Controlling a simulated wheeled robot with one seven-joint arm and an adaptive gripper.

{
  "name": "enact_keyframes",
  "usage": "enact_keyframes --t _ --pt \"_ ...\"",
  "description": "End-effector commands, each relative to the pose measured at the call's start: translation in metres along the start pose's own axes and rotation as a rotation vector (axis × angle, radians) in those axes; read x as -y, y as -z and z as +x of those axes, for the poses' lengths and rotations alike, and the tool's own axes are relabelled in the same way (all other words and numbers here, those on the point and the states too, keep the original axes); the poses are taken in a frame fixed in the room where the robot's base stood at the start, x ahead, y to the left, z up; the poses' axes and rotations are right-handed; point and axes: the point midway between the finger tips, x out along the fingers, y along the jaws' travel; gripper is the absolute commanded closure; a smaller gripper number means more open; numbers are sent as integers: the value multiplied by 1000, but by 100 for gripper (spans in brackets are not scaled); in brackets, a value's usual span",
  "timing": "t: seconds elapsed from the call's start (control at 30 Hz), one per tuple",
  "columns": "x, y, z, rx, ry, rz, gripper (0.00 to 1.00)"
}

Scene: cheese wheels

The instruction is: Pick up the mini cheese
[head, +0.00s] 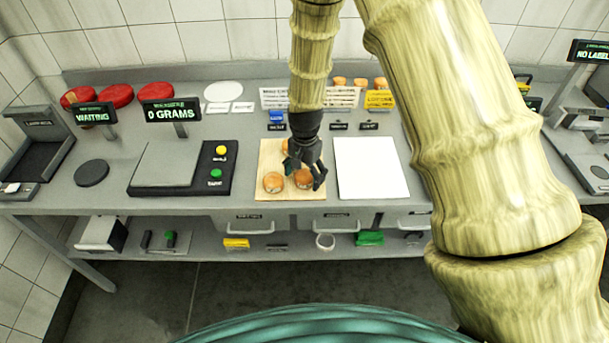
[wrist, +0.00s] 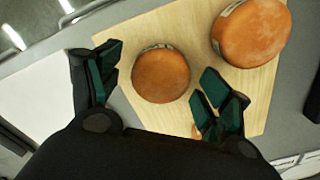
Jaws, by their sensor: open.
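Several small orange cheese wheels lie on a wooden board (head: 264,155) at the middle of the counter. One mini cheese (head: 303,179) is at the board's front right; it also shows in the wrist view (wrist: 161,75). A second cheese (head: 273,182) is at the front left and shows at the upper right of the wrist view (wrist: 252,33). My gripper (head: 305,172) is open and empty, pointing down over the front-right cheese. In the wrist view its fingers (wrist: 160,72) lie on either side of that cheese.
A white board (head: 370,168) lies right of the wooden one. A scale (head: 168,165) reading 0 GRAMS is at the left. More small cheeses (head: 360,82) and label stands are behind. Red wheels (head: 115,95) sit at the back left.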

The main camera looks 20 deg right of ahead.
Motion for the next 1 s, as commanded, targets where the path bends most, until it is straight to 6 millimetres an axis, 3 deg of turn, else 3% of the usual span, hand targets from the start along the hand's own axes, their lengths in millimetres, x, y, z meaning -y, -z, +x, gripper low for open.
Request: enact_keyframes --t 0.4,0.7,1.0 --pt "0 0 8 0 0 0 22" --pt "0 0 8 0 0 0 73" --pt "0 0 7 0 0 0 73"
